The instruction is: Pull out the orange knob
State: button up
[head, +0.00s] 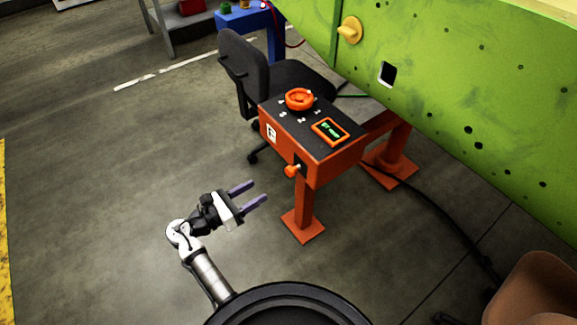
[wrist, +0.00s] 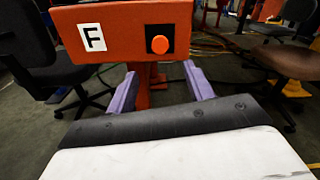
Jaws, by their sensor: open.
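The orange knob (head: 292,171) sticks out from the front face of an orange control box (head: 318,170). In the wrist view the knob (wrist: 160,45) is a round orange disc on a black square plate, right of a white "F" label (wrist: 93,38). My gripper (head: 254,194) has two purple fingers, spread apart with nothing between them. It is left of the knob and a little lower in the head view, apart from it. In the wrist view the fingers (wrist: 161,85) point toward the box, below the knob, one to each side of it.
On the box top are an orange dial (head: 299,98) and a small green-lit display (head: 330,131). A dark office chair (head: 245,75) stands behind the box. A large green panel (head: 460,90) fills the right. A black cable (head: 440,210) crosses the floor. Open floor lies to the left.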

aim_at(288, 173)
jog(key=x, duration=1.3)
